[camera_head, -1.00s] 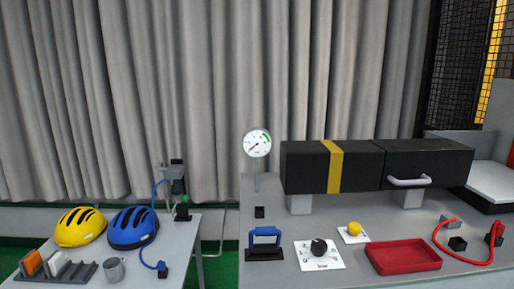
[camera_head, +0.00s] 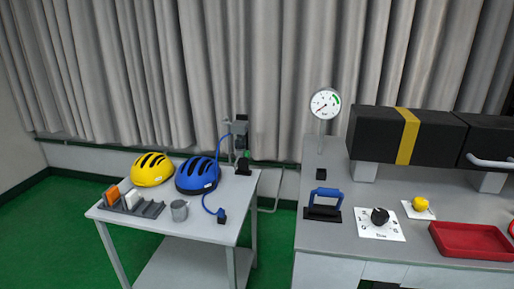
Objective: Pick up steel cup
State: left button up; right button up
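The steel cup (camera_head: 179,210) is a small grey cup with a handle on its left side. It stands upright near the front edge of the small side table (camera_head: 205,231), in front of the blue helmet. Neither of my grippers is in view, and nothing touches the cup.
Around the cup are a blue helmet (camera_head: 197,175), a yellow helmet (camera_head: 152,169), a dark rack (camera_head: 133,206) with orange and white pieces, and a blue hose (camera_head: 217,177). A larger grey bench (camera_head: 310,238) stands right, past a floor gap. Green floor (camera_head: 50,235) is clear at left.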

aim_at(178, 207)
jog(key=i+j, duration=0.2)
jog(key=j, duration=0.3)
jog(key=i+j+z, duration=0.1)
jog(key=j, duration=0.4)
jog(key=i+j, duration=0.25)
jog(key=j, duration=0.25)
jog(key=i+j+z, duration=0.1)
jog(key=j, duration=0.4)
jog(key=i+j, duration=0.2)
jog(key=j, duration=0.3)
jog(key=i+j, duration=0.15)
jog(key=j, duration=0.35)
jog(key=i+j+z, duration=0.1)
jog(key=j, duration=0.45)
jog(key=i+j, duration=0.2)
jog(key=j, duration=0.3)
jog(key=z, duration=0.05)
